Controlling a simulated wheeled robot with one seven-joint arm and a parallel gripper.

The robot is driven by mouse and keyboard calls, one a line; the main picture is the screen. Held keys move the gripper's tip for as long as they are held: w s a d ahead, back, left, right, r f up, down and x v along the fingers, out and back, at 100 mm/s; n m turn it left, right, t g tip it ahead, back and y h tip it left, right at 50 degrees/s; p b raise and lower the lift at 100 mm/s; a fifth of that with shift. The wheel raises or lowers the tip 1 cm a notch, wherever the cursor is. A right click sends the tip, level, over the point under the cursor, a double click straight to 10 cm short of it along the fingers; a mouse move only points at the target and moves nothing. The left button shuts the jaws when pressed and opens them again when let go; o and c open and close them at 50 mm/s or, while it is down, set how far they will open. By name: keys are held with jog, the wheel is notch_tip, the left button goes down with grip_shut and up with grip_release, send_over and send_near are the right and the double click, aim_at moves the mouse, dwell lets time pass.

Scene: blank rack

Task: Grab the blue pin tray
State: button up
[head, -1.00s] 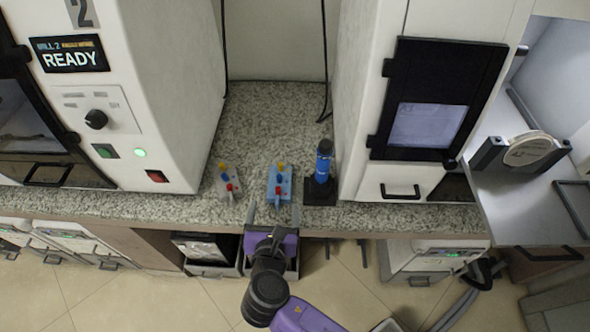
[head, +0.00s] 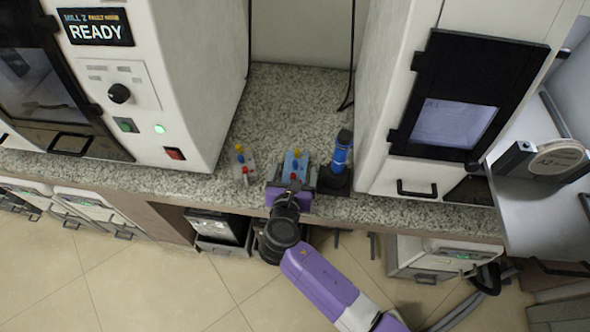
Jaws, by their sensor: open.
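The blue pin tray (head: 289,168) lies on the granite counter between the two machines, with yellow, blue and red pins on it. My gripper (head: 293,178) is at the tray's near end, its fingers open with one on either side of it. The gripper body hides the tray's near edge, and I cannot tell whether the fingers touch the tray. A grey pin tray (head: 246,163) with similar coloured pins lies just to the left.
A blue and black cylindrical tool (head: 342,152) stands in a black holder (head: 335,182) close on the right. The mill (head: 175,90) is on the left and a white machine (head: 382,100) on the right. The counter (head: 290,105) behind the trays is clear.

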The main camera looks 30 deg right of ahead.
jog(key=c, duration=1.6)
jog(key=shift+o, duration=0.2)
jog(key=shift+r, duration=0.1)
